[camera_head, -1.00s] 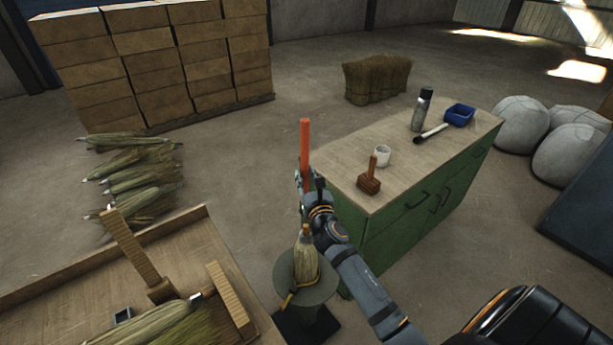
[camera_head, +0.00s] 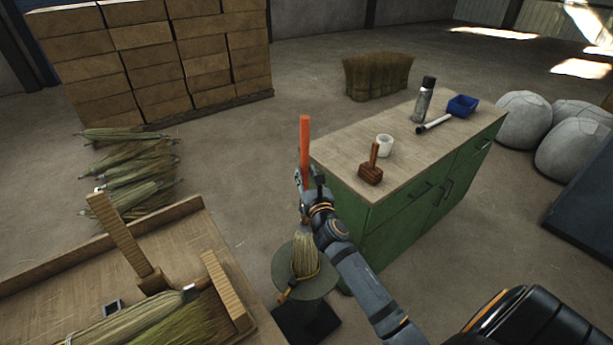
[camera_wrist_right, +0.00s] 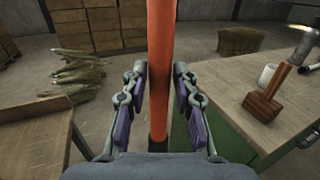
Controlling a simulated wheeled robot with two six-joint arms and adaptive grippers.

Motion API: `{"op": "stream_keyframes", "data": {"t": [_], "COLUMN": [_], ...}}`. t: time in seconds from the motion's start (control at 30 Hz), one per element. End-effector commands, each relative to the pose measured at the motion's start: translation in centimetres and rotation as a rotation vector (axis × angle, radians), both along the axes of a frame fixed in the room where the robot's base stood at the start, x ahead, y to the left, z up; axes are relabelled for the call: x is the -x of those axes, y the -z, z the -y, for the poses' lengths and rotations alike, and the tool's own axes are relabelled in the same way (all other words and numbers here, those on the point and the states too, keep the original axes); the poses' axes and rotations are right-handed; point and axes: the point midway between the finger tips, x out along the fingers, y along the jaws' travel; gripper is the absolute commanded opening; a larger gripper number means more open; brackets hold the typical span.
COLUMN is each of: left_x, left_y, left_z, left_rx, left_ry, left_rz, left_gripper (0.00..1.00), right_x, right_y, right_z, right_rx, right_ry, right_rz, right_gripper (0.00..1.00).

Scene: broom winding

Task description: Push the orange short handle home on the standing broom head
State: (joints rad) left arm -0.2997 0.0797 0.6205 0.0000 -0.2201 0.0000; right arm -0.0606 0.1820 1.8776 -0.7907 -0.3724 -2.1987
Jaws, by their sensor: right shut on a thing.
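The orange short handle (camera_head: 305,140) stands upright in my right gripper (camera_head: 309,180). In the wrist view the handle (camera_wrist_right: 160,70) runs up between the two purple-padded fingers (camera_wrist_right: 159,100). Its lower end is hidden behind the gripper and wrist in the head view. The straw broom head (camera_head: 304,257) stands with its narrow end up on a round grey-green stand (camera_head: 322,284), just below my right gripper. An orange band shows at its lower left. I cannot tell whether handle and head touch. My left gripper is not in view.
A wooden bench (camera_head: 215,243) is at lower left. Straw bundles (camera_head: 130,165) lie on the floor.

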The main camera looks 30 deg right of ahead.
Motion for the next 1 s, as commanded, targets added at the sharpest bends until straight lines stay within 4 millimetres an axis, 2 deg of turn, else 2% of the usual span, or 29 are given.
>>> {"op": "stream_keyframes", "data": {"t": [0.13, 0.6, 1.0], "left_x": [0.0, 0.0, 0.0], "left_y": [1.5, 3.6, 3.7], "left_z": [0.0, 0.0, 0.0], "left_rx": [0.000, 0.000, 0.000], "left_ry": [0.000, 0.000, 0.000], "left_rz": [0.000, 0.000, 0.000], "left_gripper": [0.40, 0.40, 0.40], "right_x": [0.0, 0.0, 0.0], "right_y": [1.2, 4.3, 4.6], "right_z": [0.0, 0.0, 0.0], "right_rx": [0.001, 0.000, 0.000], "right_ry": [0.000, 0.000, 0.000], "right_rz": [0.001, 0.000, 0.001], "right_gripper": [0.00, 0.00, 0.00]}}
